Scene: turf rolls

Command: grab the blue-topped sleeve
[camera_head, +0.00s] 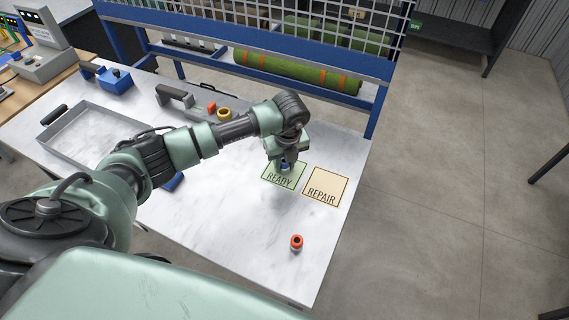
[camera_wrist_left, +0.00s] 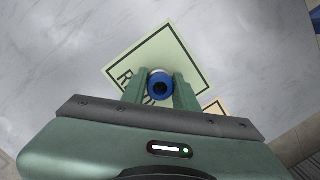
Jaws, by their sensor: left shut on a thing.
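The blue-topped sleeve (camera_wrist_left: 160,84) shows in the left wrist view as a blue ring with a dark hole, between the two green fingers. In the head view only a bit of its blue (camera_head: 286,165) shows below the wrist. My left gripper (camera_wrist_left: 160,92) is shut on the sleeve, over the green READY card (camera_head: 271,178). I cannot tell whether the sleeve touches the card. The READY card also shows under the fingers in the left wrist view (camera_wrist_left: 185,48). My right gripper is in neither view.
The tan REPAIR card (camera_head: 326,185) lies right of READY. A red-topped sleeve (camera_head: 297,242) stands near the table's front right. Yellow (camera_head: 224,114) and red (camera_head: 211,107) pieces lie at the back beside a grey tool (camera_head: 176,97). An empty grey tray (camera_head: 62,158) is at left.

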